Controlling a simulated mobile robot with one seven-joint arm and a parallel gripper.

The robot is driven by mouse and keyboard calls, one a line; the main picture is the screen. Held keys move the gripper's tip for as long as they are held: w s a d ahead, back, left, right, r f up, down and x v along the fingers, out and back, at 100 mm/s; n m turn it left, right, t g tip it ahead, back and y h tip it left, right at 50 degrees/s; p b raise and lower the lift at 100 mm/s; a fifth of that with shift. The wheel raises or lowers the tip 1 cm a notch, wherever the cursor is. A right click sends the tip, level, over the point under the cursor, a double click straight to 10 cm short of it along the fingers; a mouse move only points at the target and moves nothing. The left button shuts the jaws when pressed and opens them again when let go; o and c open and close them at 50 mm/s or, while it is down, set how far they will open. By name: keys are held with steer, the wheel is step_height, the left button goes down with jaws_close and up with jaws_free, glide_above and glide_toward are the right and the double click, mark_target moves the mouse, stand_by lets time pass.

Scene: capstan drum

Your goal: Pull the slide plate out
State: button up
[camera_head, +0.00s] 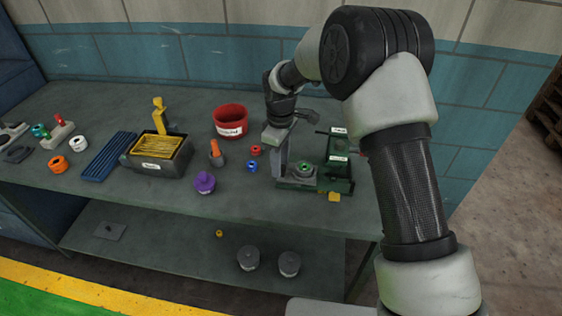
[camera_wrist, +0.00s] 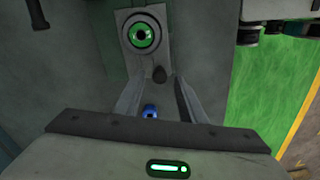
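In the wrist view a grey slide plate (camera_wrist: 165,50) carries a round part with a bright green ring (camera_wrist: 143,33). A small dark knob (camera_wrist: 160,75) sits at the plate's near end. My gripper (camera_wrist: 160,82) is open, with one finger on each side of the knob's end of the plate; I see gaps and no clear grip. In the head view my gripper (camera_head: 279,180) points down at the left side of the green capstan fixture (camera_head: 338,152). The round part with its green centre (camera_head: 304,168) shows just right of the fingers, which hide the knob there.
A red bin (camera_head: 230,121), an orange-handled item (camera_head: 216,153), a purple part (camera_head: 204,182) and small red (camera_head: 255,150) and blue (camera_head: 252,167) rings lie left of the fixture. A grey box with yellow strips (camera_head: 155,147) is farther left. The bench's front edge is close.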

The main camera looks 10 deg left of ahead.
step_height(320, 180, up, 18)
steer(key=shift+f+p, duration=0.25)
steer(key=shift+p, duration=0.05)
stand_by(0.3)
